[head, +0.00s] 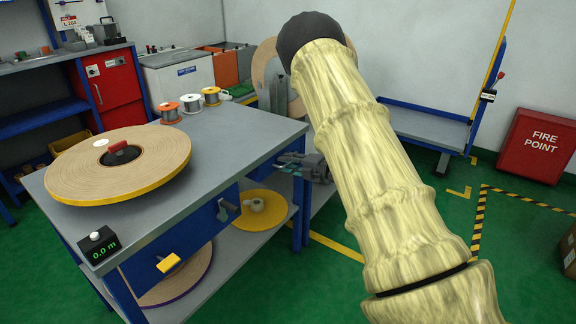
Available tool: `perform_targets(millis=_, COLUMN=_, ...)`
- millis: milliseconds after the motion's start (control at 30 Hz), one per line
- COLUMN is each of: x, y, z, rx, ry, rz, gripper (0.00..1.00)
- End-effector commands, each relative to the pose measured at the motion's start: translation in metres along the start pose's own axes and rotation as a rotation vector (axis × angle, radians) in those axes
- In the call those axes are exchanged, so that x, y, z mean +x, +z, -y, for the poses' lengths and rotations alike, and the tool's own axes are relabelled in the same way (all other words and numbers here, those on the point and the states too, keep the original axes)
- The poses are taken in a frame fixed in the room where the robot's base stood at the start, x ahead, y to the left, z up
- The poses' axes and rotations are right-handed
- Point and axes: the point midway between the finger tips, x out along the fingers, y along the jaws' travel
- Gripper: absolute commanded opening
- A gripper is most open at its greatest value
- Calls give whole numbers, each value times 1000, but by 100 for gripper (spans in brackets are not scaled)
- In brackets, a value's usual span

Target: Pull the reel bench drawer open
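The reel bench (225,148) has a grey top and a blue frame. Its blue drawer front (198,232) lies under the top's near right edge and looks closed. A yellow handle (169,263) sticks out from the front toward its left. A grey lever-like fitting (226,208) sits near its right end. My gripper (283,162) is partly behind my patterned arm, beside the bench's right edge, clear of the yellow handle and to its upper right. Its fingers are small and partly hidden, so I cannot tell their opening.
A large tape reel (120,165) and several small spools (190,103) stand on the bench. A counter box (98,246) sits at its front left corner. More reels (262,209) lie on the lower shelf. Green floor right of the bench is mostly clear, up to a red fire box (536,145).

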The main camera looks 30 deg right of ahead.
Motion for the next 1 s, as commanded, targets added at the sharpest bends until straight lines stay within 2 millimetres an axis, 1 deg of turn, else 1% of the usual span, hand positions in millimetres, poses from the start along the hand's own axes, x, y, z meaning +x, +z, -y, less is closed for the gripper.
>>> perform_targets(millis=100, x=4, y=0, z=0, rx=0, ry=0, rz=0, gripper=30)
perform_targets(millis=367, x=4, y=0, z=0, rx=1, ry=0, rz=1, gripper=30)
perform_targets(millis=467, x=4, y=0, z=0, rx=1, ry=0, rz=1, gripper=14)
perform_targets(millis=533, x=4, y=0, z=0, rx=1, ry=0, rz=1, gripper=1)
perform_targets(millis=567, x=4, y=0, z=0, rx=1, ry=0, rz=1, gripper=0)
perform_targets(millis=867, x=4, y=-1, z=0, rx=1, ry=-1, rz=-1, gripper=0)
perform_targets(millis=1000, x=6, y=-9, z=0, rx=-2, ry=-2, rz=-14, gripper=0)
